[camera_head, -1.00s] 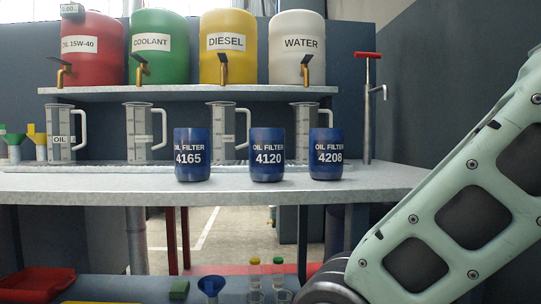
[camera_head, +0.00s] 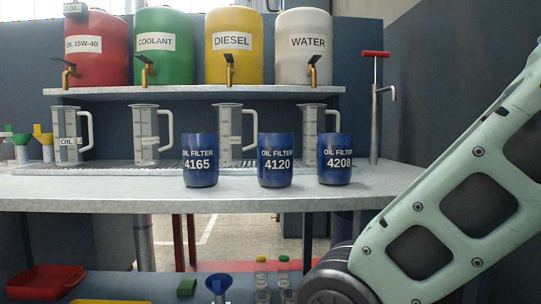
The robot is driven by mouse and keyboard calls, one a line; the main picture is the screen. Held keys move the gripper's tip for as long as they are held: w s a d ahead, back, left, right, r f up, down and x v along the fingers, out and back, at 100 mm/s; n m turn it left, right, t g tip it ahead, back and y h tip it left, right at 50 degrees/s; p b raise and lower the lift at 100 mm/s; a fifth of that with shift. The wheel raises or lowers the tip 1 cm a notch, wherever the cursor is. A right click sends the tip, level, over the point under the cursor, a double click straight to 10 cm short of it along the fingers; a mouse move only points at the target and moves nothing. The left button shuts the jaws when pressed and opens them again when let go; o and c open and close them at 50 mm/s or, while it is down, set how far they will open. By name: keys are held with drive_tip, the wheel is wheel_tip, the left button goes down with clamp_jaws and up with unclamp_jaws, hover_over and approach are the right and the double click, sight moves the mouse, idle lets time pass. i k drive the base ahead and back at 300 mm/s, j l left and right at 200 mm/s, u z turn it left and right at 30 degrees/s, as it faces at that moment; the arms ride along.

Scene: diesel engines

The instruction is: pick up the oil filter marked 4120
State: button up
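The oil filter marked 4120 (camera_head: 275,160) is a dark blue cylinder with white lettering. It stands upright on the grey bench top, in the middle of a row of three. The filter marked 4165 (camera_head: 200,160) stands to its left and the filter marked 4208 (camera_head: 335,158) to its right, with gaps between them. My pale green arm fills the right side of the view. My gripper is outside the view, so its state does not show.
Clear jugs (camera_head: 145,135) stand on a grating behind the filters. Above is a shelf (camera_head: 200,91) with red, green, yellow and white tanks. A red-handled pump (camera_head: 375,105) stands at the right. The bench's front strip (camera_head: 110,190) is clear. A lower shelf holds a red tray (camera_head: 45,281) and a blue funnel (camera_head: 217,286).

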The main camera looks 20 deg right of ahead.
sight(275, 150)
drive_tip(key=i+j, duration=0.15)
drive_tip(key=j, duration=0.15)
drive_tip(key=i+j, duration=0.15)
drive_tip(key=j, duration=0.2)
drive_tip(key=i+j+z, duration=0.1)
drive_tip(key=j, duration=0.2)
drive_tip(key=i+j, duration=0.15)
drive_tip(key=j, duration=0.2)
drive_tip(key=i+j, duration=0.1)
drive_tip(key=j, duration=0.2)
drive_tip(key=i+z, duration=0.05)
